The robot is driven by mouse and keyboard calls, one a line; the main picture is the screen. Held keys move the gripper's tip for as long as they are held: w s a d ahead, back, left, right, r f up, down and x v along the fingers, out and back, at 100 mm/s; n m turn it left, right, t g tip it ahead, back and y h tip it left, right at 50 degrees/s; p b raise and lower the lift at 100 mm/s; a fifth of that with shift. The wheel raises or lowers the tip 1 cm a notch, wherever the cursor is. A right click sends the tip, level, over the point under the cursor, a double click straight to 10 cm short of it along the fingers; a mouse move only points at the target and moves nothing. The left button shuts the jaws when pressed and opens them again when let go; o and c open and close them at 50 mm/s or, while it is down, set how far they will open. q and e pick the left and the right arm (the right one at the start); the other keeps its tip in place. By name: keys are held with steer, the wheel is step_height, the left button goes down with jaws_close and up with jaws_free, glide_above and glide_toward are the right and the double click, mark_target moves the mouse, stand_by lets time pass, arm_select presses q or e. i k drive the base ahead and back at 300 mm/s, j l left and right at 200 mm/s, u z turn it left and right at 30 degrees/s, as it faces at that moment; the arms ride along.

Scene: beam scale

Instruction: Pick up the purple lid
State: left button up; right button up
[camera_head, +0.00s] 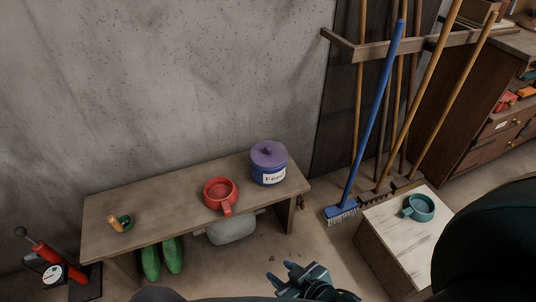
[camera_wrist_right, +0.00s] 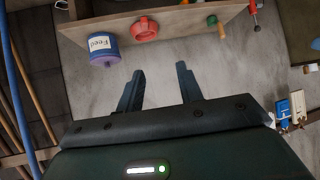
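My right gripper (camera_head: 291,266) is in front of the bench, apart from the container. In the right wrist view its two fingers (camera_wrist_right: 160,75) stand apart with nothing between them. My left gripper is not in view.
A red mug (camera_head: 220,194) stands left of the container. A green item with an orange handle (camera_head: 119,223) is at the bench's left. A wooden box (camera_head: 393,243) with a teal mug (camera_head: 419,207) is at right. A blue broom (camera_head: 374,115) leans on the rack.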

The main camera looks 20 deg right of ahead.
mark_target(266, 154)
steer(key=i+l+z, duration=0.25)
steer(key=i+l, duration=0.15)
steer(key=i, duration=0.45)
steer(key=i+l+z, duration=0.1)
steer(key=i, duration=0.5)
